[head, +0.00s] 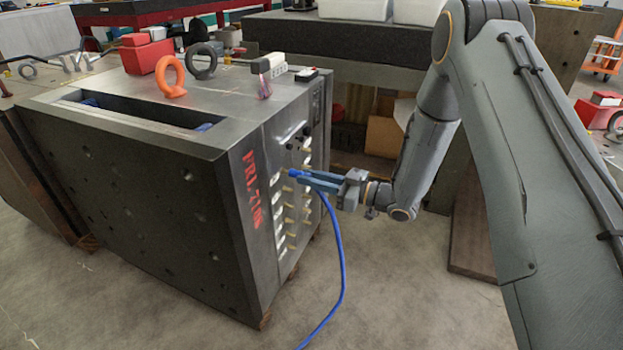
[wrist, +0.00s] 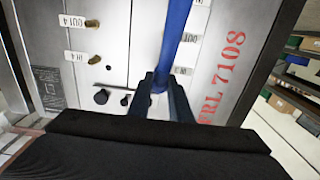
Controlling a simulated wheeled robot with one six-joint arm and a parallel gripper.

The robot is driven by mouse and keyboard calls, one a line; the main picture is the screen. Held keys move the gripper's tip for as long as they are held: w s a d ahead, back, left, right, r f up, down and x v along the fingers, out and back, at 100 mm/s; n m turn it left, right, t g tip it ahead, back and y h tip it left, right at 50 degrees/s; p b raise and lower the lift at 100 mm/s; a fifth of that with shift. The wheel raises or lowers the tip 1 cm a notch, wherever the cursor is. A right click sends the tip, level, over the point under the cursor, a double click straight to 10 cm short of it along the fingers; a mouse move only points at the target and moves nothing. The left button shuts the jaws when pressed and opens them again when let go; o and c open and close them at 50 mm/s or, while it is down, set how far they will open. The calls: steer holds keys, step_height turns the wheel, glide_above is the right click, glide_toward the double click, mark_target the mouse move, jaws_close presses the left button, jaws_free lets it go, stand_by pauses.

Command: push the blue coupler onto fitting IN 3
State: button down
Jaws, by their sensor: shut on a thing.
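My gripper (head: 309,180) is shut on the blue coupler (head: 295,173) and holds it level at the upper fittings on the side face of the dark mould base (head: 150,215). In the wrist view my gripper's fingers (wrist: 161,82) close around the coupler, and the blue hose (wrist: 175,35) runs up the picture from it. In the head view the hose (head: 341,260) hangs to the floor. A label partly hidden by the fingers, starting "IN" (wrist: 183,71), lies beside them; its number is unclear. The coupler's front end and the fitting behind it are hidden, so contact cannot be told.
Brass fittings at labels OUT 4 (wrist: 92,23) and IN 4 (wrist: 95,59) stand left of the fingers in the wrist view. Black knobs (wrist: 101,97) are close by. An orange eyebolt (head: 170,76) stands on the mould top. A dark table (head: 335,42) stands behind.

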steer(key=shift+a, duration=0.2)
steer(key=shift+w+a, duration=0.15)
steer(key=shift+a, duration=0.15)
steer(key=shift+w+a, duration=0.2)
steer(key=shift+a, duration=0.2)
stand_by(0.7)
steer(key=c, duration=1.5)
jaws_free()
steer(key=shift+c, duration=0.2)
steer(key=shift+o, duration=0.4)
steer(key=o, duration=0.3)
steer(key=shift+o, duration=0.2)
steer(key=p+v, duration=0.2)
steer(key=v, duration=0.5)
